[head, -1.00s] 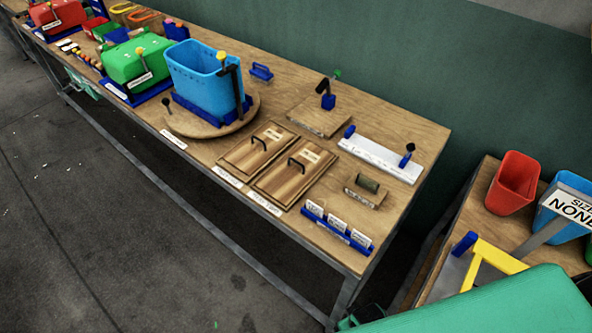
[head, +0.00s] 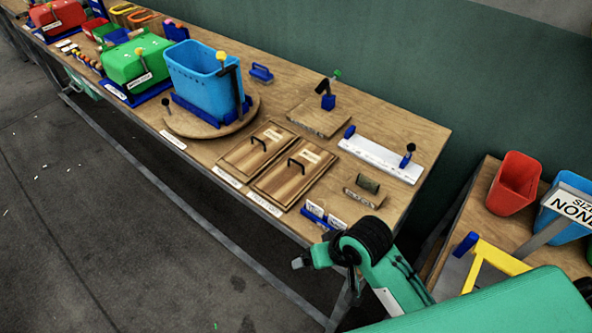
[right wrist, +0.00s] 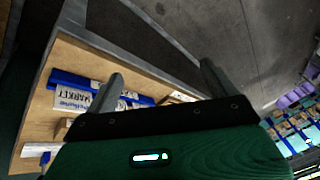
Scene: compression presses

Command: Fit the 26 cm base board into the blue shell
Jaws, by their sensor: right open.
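The blue shell (head: 205,80) stands upright on a round wooden turntable (head: 235,127) with a blue cradle, in the middle of the long bench. Two wooden base boards with dark handles lie flat in front of it, a left one (head: 243,163) and a right one (head: 285,190). Their size labels are too small to read. My right gripper (head: 299,263) is beside the bench's front edge at the near right corner, well away from the boards. In the right wrist view its two fingers (right wrist: 160,75) are apart with nothing between them. My left gripper is not in view.
A white plate (head: 380,160) with blue ends and a small roller block (head: 367,188) lie nearby. Green and red shells stand farther left. A second table at right holds a red bin (head: 513,183).

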